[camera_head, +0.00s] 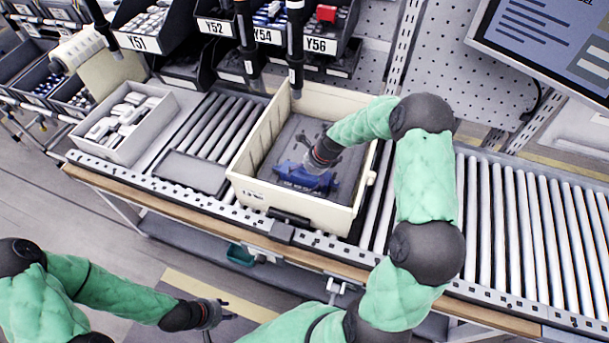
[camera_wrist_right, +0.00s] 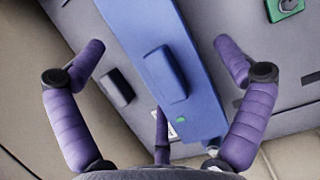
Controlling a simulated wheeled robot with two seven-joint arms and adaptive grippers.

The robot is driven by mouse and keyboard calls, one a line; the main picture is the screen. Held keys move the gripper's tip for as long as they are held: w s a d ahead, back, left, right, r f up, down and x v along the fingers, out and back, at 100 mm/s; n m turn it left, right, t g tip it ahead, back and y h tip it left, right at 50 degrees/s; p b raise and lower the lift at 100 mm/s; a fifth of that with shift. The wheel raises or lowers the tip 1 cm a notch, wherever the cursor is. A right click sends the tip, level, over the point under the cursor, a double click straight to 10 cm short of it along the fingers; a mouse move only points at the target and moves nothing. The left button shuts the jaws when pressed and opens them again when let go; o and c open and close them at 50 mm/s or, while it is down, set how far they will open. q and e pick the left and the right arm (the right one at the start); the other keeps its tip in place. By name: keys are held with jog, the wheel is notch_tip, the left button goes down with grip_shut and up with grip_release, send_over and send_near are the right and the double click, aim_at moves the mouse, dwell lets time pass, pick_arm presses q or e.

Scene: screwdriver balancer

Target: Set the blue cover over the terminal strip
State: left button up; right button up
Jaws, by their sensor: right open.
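A blue cover (camera_head: 303,178) lies in the cream crate (camera_head: 298,214) on the roller conveyor. In the right wrist view the blue cover (camera_wrist_right: 185,75) is a long bar with a raised block, resting against a grey surface. My right gripper (camera_head: 308,155) is inside the crate just over the cover; its purple fingers (camera_wrist_right: 160,55) are spread to either side of the bar, apart from it. I cannot make out the terminal strip, nor tell whether the cover sits over it. My left gripper (camera_head: 213,313) hangs low in front of the conveyor, away from the crate, too small to read.
A light grey bin with white parts (camera_head: 125,122) and a flat dark pad (camera_head: 190,171) are left of the crate. Hanging tools (camera_head: 295,45) come down behind its rear edge, before the labelled bins. A monitor (camera_head: 550,45) is at upper right. The right-hand rollers (camera_head: 530,215) are clear.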

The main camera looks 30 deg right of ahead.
jog(key=v, duration=1.1)
